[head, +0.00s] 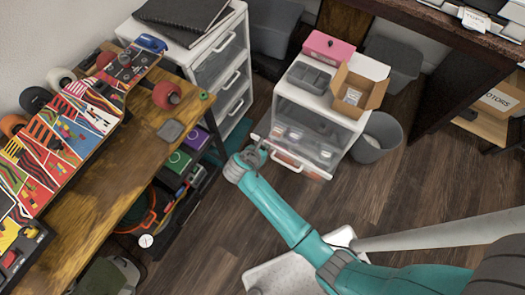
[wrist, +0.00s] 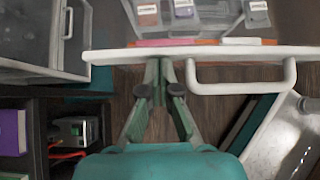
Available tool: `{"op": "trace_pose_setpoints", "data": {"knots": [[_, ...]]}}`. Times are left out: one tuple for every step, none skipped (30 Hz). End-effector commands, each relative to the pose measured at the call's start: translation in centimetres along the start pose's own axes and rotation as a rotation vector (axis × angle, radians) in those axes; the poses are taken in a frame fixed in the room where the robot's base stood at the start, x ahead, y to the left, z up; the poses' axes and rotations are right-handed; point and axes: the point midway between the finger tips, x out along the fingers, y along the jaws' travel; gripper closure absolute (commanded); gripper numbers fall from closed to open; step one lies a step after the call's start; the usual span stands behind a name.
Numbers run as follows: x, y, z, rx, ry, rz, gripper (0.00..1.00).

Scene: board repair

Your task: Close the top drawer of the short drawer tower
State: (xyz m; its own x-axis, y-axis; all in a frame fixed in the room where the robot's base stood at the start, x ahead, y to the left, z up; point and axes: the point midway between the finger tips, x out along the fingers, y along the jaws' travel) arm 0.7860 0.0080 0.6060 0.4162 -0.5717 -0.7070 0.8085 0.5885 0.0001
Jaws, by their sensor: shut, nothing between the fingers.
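The short drawer tower (head: 345,128) is white with clear drawer fronts and stands on the floor in the middle of the head view. Its top drawer (head: 283,153) sticks out towards me, and small packs show inside it. In the wrist view the drawer's white front rim (wrist: 120,55) runs across the picture, with its handle (wrist: 240,88) right of my fingers. My gripper (head: 256,152) is shut and empty. Its fingertips (wrist: 160,64) are at the drawer front, left of the handle; I cannot tell whether they touch it.
A pink box (head: 328,46), a grey case (head: 309,77) and an open cardboard box (head: 360,82) are on the tower. A grey bin (head: 376,138) stands right of it. A taller drawer tower (head: 222,65) and a wooden workbench (head: 130,172) are at left.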

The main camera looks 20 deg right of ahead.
Motion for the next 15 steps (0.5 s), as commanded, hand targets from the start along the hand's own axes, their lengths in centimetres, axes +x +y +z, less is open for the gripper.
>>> {"op": "trace_pose_setpoints", "data": {"knots": [[0.0,0.0,0.0,0.000,0.000,0.000,1.00],[0.0,0.0,0.0,0.000,0.000,0.000,1.00],[0.0,0.0,0.0,0.000,0.000,0.000,1.00],[0.0,0.0,0.0,0.000,0.000,0.000,1.00],[0.0,0.0,0.0,0.000,0.000,0.000,1.00],[0.0,0.0,0.0,0.000,0.000,0.000,1.00],[0.0,0.0,0.0,0.000,0.000,0.000,1.00],[0.0,0.0,0.0,0.000,0.000,0.000,1.00],[0.1,0.0,0.1,0.001,0.000,-0.001,1.00],[0.2,0.0,0.2,0.001,0.000,-0.001,1.00],[0.3,0.0,0.3,0.001,0.000,-0.001,1.00],[0.5,0.0,0.5,0.002,0.000,-0.002,1.00],[0.7,-0.1,0.7,0.003,0.000,-0.003,1.00],[0.9,-0.1,1.0,0.004,0.000,-0.003,1.00],[1.3,-0.1,1.3,0.003,0.000,-0.003,1.00]]}}
